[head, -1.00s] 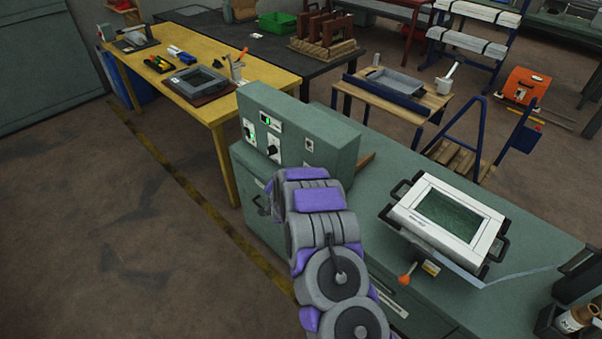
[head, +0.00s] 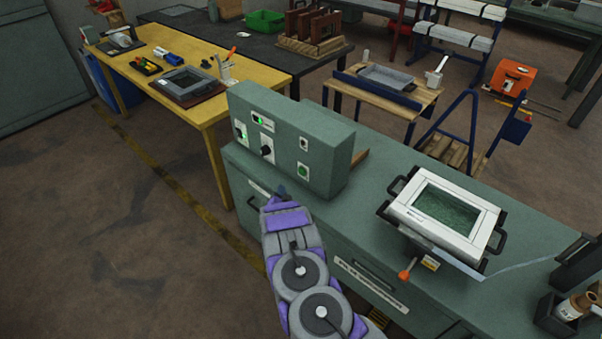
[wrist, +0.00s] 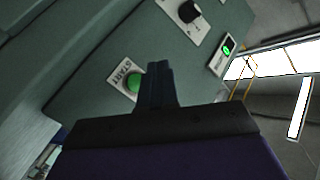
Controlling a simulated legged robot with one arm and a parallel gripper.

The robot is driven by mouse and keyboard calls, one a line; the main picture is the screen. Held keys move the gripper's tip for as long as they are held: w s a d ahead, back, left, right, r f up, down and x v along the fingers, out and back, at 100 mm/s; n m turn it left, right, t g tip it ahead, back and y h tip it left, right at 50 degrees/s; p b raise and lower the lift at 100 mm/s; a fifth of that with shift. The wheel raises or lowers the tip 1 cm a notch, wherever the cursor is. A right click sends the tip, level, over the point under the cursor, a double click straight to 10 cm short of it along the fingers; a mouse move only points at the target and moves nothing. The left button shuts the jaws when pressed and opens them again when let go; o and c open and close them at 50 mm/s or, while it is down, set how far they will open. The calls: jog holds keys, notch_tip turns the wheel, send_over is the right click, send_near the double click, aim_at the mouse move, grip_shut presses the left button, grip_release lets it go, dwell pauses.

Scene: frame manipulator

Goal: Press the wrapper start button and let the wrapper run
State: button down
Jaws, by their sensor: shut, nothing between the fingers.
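The green start button (head: 303,170) sits low on the right part of the grey-green control box's front face. In the wrist view it is the round green button (wrist: 133,83) on a white plate marked START. My gripper (head: 281,191) is shut and empty, below and left of the button in the head view. In the wrist view the closed fingertips (wrist: 160,68) appear just right of the button and cover part of its plate. They look apart from it in the head view. The control box (head: 325,155) stands on the green bench.
A black knob (head: 266,151) and a lit green indicator (head: 258,121) are on the same panel. A white-framed unit with handles (head: 415,198) and an orange-knobbed lever (head: 405,274) sits on the bench to the right. The floor at left is clear.

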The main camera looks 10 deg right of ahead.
aim_at(302, 171)
jog(key=shift+w, duration=0.1)
jog(key=w+d, duration=0.1)
jog(key=d, duration=0.1)
jog(key=w+d, duration=0.3)
jog(key=shift+d+f, duration=0.1)
jog(key=shift+d, duration=0.25)
jog(key=shift+w+d, duration=0.5)
jog(key=shift+d, duration=0.2)
dwell(1.5)
jog(key=shift+w+d+r, duration=0.2)
jog(key=shift+d, duration=0.05)
